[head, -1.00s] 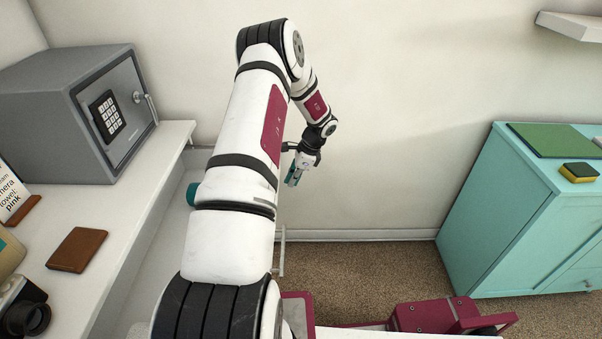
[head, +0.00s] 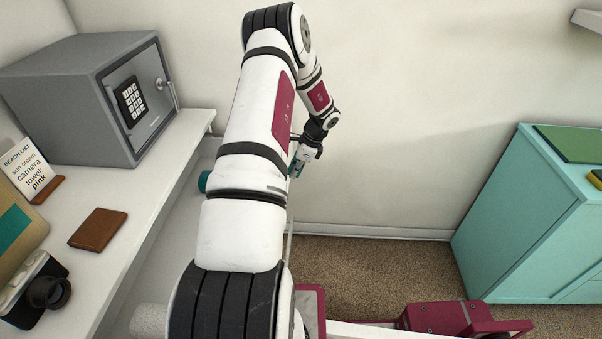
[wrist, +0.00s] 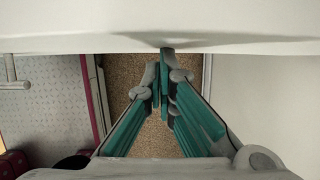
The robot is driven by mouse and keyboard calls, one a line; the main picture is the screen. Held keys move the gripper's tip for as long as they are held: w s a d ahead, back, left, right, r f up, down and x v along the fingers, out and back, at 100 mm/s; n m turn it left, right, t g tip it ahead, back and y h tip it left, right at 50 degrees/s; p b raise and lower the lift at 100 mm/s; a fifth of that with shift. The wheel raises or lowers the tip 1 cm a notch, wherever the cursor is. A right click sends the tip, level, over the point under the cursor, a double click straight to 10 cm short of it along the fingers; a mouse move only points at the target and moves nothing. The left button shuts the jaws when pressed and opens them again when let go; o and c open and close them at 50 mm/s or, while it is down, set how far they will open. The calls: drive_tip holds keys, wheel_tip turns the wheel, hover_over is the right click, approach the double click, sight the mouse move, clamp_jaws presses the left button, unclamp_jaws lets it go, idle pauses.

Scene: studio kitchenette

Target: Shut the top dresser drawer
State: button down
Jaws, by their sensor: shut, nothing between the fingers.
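The white dresser (head: 185,150) stands at the left. Its top drawer (head: 168,240) is pulled out, and its pale inside shows between the dresser top and my arm. My arm hides much of the drawer and its front. In the wrist view the drawer front (wrist: 90,38) spans the top of the picture, with a bar handle (wrist: 15,83) at the left. My gripper (head: 296,170) is shut and empty, by the far end of the drawer front. Its fingertips (wrist: 165,55) meet at the drawer front, touching it or very close.
On the dresser top are a grey safe (head: 95,95), a brown wallet (head: 98,229), a camera (head: 35,290) and a list card (head: 28,170). A teal cabinet (head: 520,220) stands at the right. Carpeted floor (head: 385,270) is clear between, before the wall (head: 400,120).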

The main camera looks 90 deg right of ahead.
sight(205, 172)
drive_tip(key=w+b, duration=0.1)
drive_tip(key=w, duration=0.9)
drive_tip(key=w+d+b, duration=0.1)
drive_tip(key=w+b, duration=0.1)
drive_tip(key=w, duration=0.9)
drive_tip(key=w+d+b, duration=0.1)
drive_tip(key=w, duration=0.9)
drive_tip(key=shift+w+b, duration=0.15)
drive_tip(key=shift+b, duration=0.15)
